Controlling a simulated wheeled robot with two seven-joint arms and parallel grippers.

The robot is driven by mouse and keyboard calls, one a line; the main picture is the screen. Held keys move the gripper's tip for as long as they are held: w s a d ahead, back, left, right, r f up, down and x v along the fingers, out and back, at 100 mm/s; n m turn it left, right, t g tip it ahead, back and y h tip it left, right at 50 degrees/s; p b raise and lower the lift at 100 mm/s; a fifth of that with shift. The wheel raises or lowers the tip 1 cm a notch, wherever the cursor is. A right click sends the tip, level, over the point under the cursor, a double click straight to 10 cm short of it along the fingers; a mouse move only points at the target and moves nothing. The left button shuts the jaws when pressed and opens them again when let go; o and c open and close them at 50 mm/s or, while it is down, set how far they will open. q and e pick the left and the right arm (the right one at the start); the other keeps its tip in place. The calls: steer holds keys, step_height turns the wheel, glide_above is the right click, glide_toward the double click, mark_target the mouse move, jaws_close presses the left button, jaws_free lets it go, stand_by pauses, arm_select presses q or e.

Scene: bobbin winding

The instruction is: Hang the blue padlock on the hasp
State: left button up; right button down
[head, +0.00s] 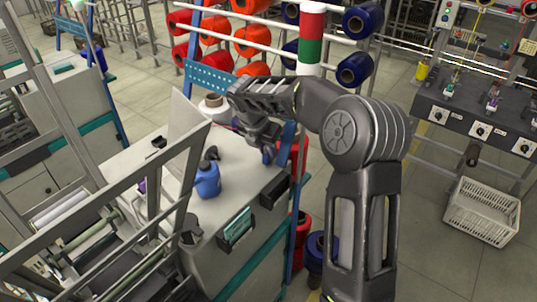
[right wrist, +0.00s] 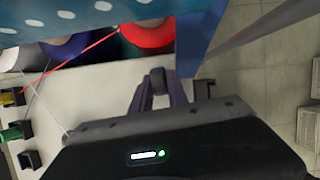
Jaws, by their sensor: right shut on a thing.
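My right gripper (head: 264,146) is over the far right corner of the grey cabinet top. A small blue thing (head: 268,153), likely the padlock, shows at its fingertips, mostly covered by the gripper. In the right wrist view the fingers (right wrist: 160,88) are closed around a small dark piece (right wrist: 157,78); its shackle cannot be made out. A black bracket (right wrist: 205,88), possibly the hasp, shows just right of the fingers, apart from them in the picture. I cannot make out the hasp in the head view. My left gripper is not in view.
A blue bottle (head: 208,180) stands on the cabinet top (head: 233,192). A blue perforated panel (head: 208,76) rises behind my right gripper; it is close in the right wrist view (right wrist: 70,12). Red and blue spools hang behind. A white crate (head: 482,212) is on the floor at right.

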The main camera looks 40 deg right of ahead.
stand_by(0.5)
step_height(320, 180, up, 9)
steer(key=shift+r+b, duration=0.2)
steer(key=shift+b, duration=0.3)
steer(key=shift+r, duration=0.35)
